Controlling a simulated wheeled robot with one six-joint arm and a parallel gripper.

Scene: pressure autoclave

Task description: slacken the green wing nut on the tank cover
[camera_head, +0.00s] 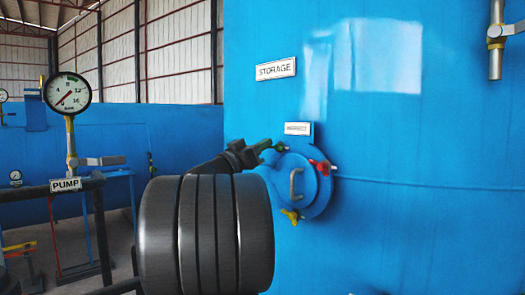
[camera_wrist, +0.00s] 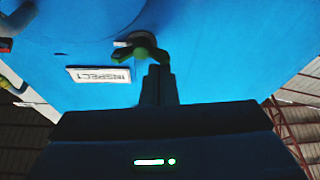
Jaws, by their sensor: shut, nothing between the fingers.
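The round blue tank cover (camera_head: 315,196) sits on the side of the large blue tank, with a grey handle (camera_head: 295,184). The green wing nut (camera_head: 281,147) is at the cover's upper left edge. It also shows in the wrist view (camera_wrist: 139,50), with its wings spread across the bolt. My gripper (camera_head: 264,146) comes in from the left, its tips close beside the green nut. In the wrist view my gripper (camera_wrist: 158,70) is shut and empty, its tips by one wing of the nut. I cannot tell whether they touch.
A red wing nut (camera_head: 322,165) is at the cover's upper right and a yellow wing nut (camera_head: 292,216) at its lower left. An INSPECT plate (camera_head: 297,128) is just above the cover. A pressure gauge (camera_head: 68,93) and PUMP pipework stand at the left.

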